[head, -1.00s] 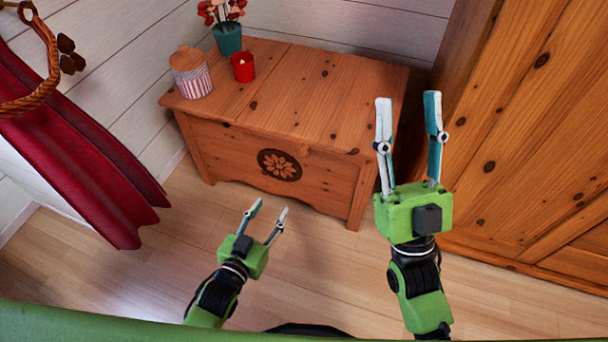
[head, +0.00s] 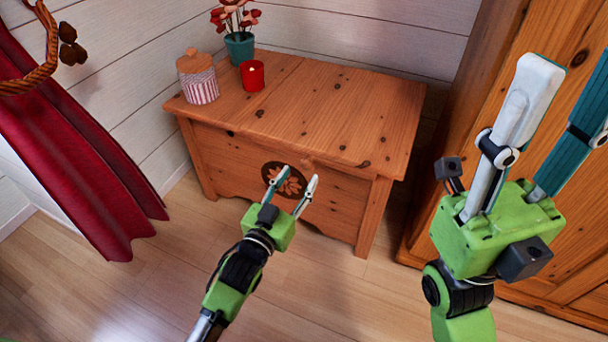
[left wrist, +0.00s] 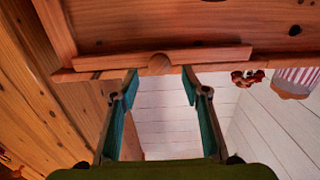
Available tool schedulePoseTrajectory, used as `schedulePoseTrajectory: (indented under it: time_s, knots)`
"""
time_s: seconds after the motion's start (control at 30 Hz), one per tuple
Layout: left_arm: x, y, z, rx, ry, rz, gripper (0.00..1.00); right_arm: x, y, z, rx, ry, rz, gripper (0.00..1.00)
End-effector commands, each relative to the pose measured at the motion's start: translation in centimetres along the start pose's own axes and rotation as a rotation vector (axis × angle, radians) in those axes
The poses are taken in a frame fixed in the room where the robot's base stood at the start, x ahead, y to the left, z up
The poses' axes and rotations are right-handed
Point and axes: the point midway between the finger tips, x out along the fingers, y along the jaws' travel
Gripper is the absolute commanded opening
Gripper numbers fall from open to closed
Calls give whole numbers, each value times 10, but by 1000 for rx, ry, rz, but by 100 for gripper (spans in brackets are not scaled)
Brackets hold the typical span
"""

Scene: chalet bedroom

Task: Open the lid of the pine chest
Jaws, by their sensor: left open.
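The pine chest (head: 340,205) stands against the white wall, its lid (head: 320,105) closed. A flower medallion (head: 273,176) marks its front, partly hidden by my left gripper (head: 300,174). That gripper is open and empty, with its fingertips in front of the chest, just under the lid's front edge. In the left wrist view, a wooden strip with a small round knob (left wrist: 159,64) lies just beyond the open fingertips (left wrist: 160,80). Contact cannot be told. My right gripper (head: 568,85) is open and empty at the right, in front of the wardrobe; one fingertip is cut off.
A striped jar (head: 201,88), a red candle (head: 253,78) and a flower pot (head: 239,48) stand on the lid's back left part. A pine wardrobe (head: 560,215) is close on the right. A red curtain (head: 75,160) hangs at left. The floor before the chest is clear.

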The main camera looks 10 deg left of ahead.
Motion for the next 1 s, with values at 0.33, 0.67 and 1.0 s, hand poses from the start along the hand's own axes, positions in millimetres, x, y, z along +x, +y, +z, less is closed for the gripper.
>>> schedulePoseTrajectory:
  time_s: [0.33,0.67,1.0]
  knots:
    - [39,0,1,0,0,0,42,7,-2,-4,-7,51,-21,40]
    - [42,0,0,0,-1,0,42,9,-3,-3,-7,52,-22,40]
    - [42,0,-2,0,-1,0,0,11,-3,-4,-7,53,-23,40]
